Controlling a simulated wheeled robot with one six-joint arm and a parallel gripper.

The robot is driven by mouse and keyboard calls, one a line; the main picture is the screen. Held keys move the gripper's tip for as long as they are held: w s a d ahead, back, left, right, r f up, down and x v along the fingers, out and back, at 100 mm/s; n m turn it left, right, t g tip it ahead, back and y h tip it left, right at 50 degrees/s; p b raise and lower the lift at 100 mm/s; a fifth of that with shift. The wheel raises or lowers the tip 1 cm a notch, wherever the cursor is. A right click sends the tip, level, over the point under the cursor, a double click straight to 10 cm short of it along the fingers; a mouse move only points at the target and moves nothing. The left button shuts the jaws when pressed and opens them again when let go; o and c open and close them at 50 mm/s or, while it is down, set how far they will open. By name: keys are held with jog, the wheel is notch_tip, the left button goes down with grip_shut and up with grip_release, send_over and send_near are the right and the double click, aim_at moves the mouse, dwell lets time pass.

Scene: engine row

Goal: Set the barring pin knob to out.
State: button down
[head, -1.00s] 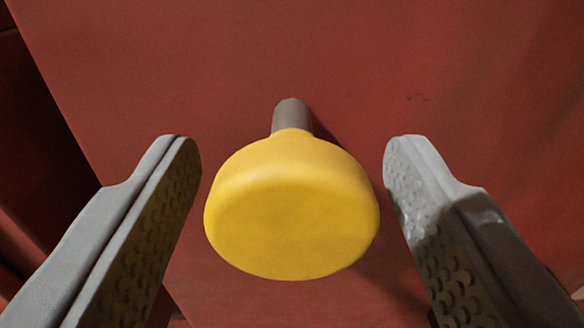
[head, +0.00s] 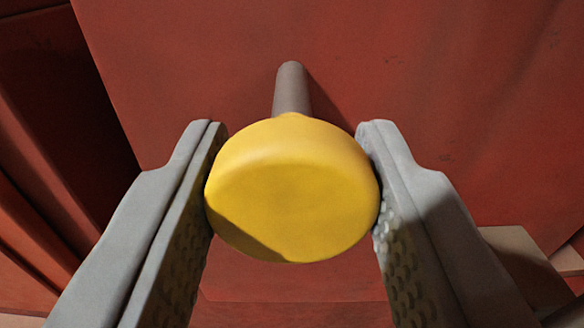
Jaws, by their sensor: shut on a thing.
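The barring pin knob (head: 292,190) is a round yellow head in the middle of the head view. Its grey shaft (head: 292,90) runs back from it to a red panel (head: 430,80), and a good length of the shaft shows. My gripper (head: 292,185) is shut on the knob, with one grey finger against its left side and one against its right. The fingers' textured inner pads face the knob.
A dark gap and red ribbed parts (head: 40,190) lie at the left. A pale brownish block (head: 520,265) shows at the lower right, beyond the right finger. The red panel around the shaft is bare.

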jog(key=shift+s+f, duration=0.1)
jog(key=shift+f, duration=0.05)
jog(key=c, duration=0.9)
grip_release()
jog(key=shift+s, duration=0.1)
jog(key=shift+c, duration=0.2)
jog(key=s, duration=1.7)
jog(key=shift+s, duration=0.25)
jog(key=s+r, duration=0.9)
jog(key=s, duration=0.6)
jog(key=s+r, duration=1)
jog(key=s, duration=0.5)
jog(key=shift+s+g, duration=0.25)
jog(key=shift+g, duration=0.05)
